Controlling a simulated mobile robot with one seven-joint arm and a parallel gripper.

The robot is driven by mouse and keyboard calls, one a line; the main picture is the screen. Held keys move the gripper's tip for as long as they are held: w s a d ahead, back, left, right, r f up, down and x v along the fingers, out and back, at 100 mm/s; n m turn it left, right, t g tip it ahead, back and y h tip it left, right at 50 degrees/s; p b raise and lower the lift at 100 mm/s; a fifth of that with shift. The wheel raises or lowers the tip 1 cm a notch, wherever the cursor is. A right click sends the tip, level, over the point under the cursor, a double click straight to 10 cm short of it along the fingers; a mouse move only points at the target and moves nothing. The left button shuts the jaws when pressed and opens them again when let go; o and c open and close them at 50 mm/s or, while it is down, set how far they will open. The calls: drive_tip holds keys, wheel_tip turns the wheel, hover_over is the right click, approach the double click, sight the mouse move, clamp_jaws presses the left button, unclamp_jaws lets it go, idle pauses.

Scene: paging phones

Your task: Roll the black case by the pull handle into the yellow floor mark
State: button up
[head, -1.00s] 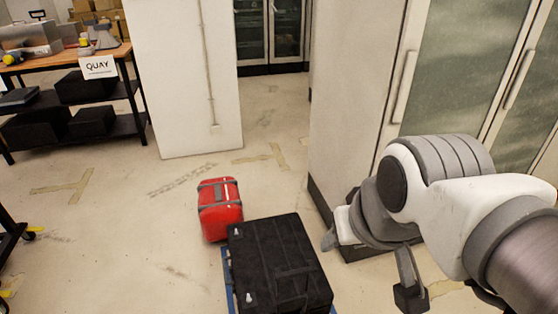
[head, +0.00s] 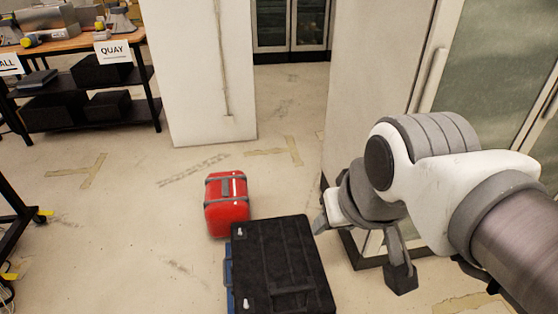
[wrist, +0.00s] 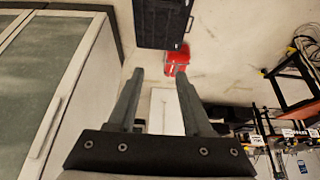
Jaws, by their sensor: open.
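The black case (head: 280,255) lies low at the bottom centre of the head view, with small pale fittings on its left side and a dark handle-like part near its front. It also shows upside down at the top of the wrist view (wrist: 160,22). A pull handle cannot be made out clearly. My gripper (head: 360,245) is open and empty, to the right of the case and apart from it. Yellow tape marks lie on the floor at left (head: 80,172) and beyond the case (head: 280,150).
A red case (head: 226,203) stands just beyond the black case. A blue edge (head: 229,272) shows along the black case's left side. A white pillar (head: 210,80), tall cabinets (head: 370,90) at right and a shelf table (head: 75,90) at left bound the clear floor.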

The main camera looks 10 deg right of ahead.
idle(0.3)
drive_tip(key=g+b, duration=0.6)
drive_tip(key=b, duration=1.1)
hover_over(308, 286)
drive_tip(key=w+d, duration=0.1)
drive_tip(key=w, duration=0.1)
wheel_tip(308, 286, down, 40)
drive_tip(key=shift+w+f, duration=0.15)
drive_tip(key=shift+f, duration=0.2)
wheel_tip(308, 286, down, 17)
drive_tip(key=b, duration=0.5)
drive_tip(key=shift+f, duration=0.2)
clamp_jaws()
